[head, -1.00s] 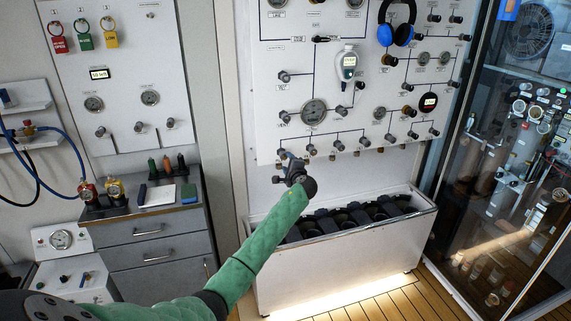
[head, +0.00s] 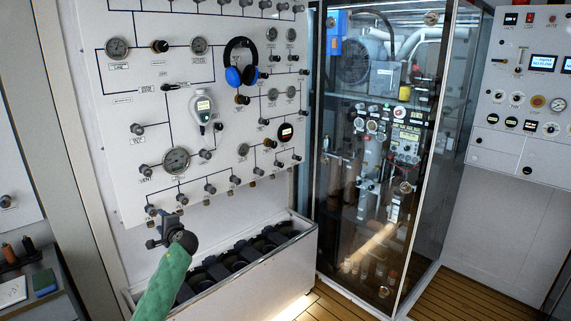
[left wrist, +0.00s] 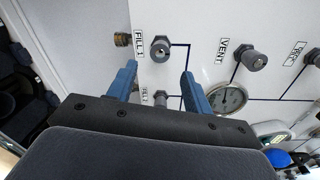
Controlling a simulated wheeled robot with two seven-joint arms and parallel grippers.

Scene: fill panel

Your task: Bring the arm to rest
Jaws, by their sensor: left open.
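My left arm, in a green sleeve, comes in from the bottom of the head view. Its left gripper (head: 165,226) is in front of the lower left of the white fill panel (head: 120,140), near the bottom row of knobs. In the left wrist view the two blue fingers (left wrist: 160,85) are apart with nothing between them. A knob (left wrist: 160,48) labelled FILL 1 shows beyond the fingers, and another knob (left wrist: 160,100) shows between them, apart from both. My right gripper is not in either view.
A white bin (head: 235,275) with dark cylinders stands below the panel. Blue headphones (head: 240,62) and a handheld meter (head: 201,108) hang on the panel. A glass cabinet (head: 375,150) stands to the right. Wooden floor (head: 340,305) is clear in front.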

